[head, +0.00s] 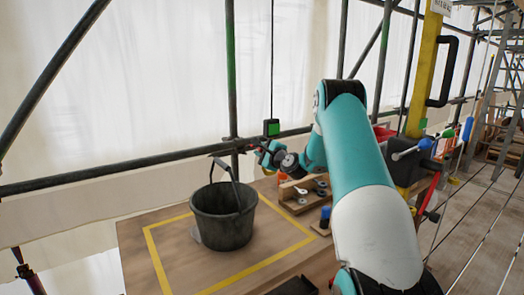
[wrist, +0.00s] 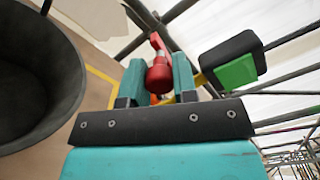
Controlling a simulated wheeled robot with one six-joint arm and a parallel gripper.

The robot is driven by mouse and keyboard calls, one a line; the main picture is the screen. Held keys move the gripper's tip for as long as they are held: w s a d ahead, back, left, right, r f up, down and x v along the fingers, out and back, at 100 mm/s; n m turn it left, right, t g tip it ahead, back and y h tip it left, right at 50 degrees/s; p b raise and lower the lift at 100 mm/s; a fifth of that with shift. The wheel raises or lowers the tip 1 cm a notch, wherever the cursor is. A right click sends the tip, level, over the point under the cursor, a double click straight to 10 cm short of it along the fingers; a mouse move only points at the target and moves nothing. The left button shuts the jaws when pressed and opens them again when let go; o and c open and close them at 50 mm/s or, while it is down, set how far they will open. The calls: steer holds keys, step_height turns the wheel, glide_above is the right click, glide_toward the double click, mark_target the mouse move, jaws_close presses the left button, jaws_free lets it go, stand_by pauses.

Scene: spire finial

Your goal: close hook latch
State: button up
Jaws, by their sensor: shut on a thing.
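My gripper (wrist: 159,82) is shut on a red knob (wrist: 159,66). The knob has a red arm reaching up from it toward a dark scaffold tube, and I take it to be the hook latch's handle. In the head view my gripper (head: 262,152) is beside the scaffold rail, close to the upright pole. The latch is too small there to tell whether its hook is seated.
A black bucket (head: 224,215) with a raised handle stands on the wooden board (head: 137,262), inside a yellow outline. A black and green box (head: 271,128) hangs just above my gripper. Small parts and a wooden block (head: 297,189) lie right of the bucket.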

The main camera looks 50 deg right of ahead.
steer(key=shift+f, duration=0.1)
steer(key=f+n+b, duration=0.1)
steer(key=n+b, duration=0.1)
steer(key=b, duration=0.1)
steer(key=shift+f+b, duration=0.1)
steer(key=shift+b, duration=0.3)
steer(key=shift+s+d+f+n+b, duration=0.15)
steer(key=shift+d+f+n+b, duration=0.45)
steer(key=shift+n+b, duration=3)
steer(key=shift+s+d+f+n+b, duration=0.15)
steer(key=shift+d+f+n+b, duration=0.5)
steer(key=shift+n+b, duration=2.95)
steer(key=shift+s+d+f+n+b, duration=0.15)
steer(key=shift+d+f+n+b, duration=0.45)
steer(key=shift+n+b, duration=3)
steer(key=m+b, duration=0.2)
steer(key=b, duration=0.1)
steer(key=shift+r+m, duration=0.1)
steer(key=shift+m, duration=0.3)
steer(key=o, duration=0.9)
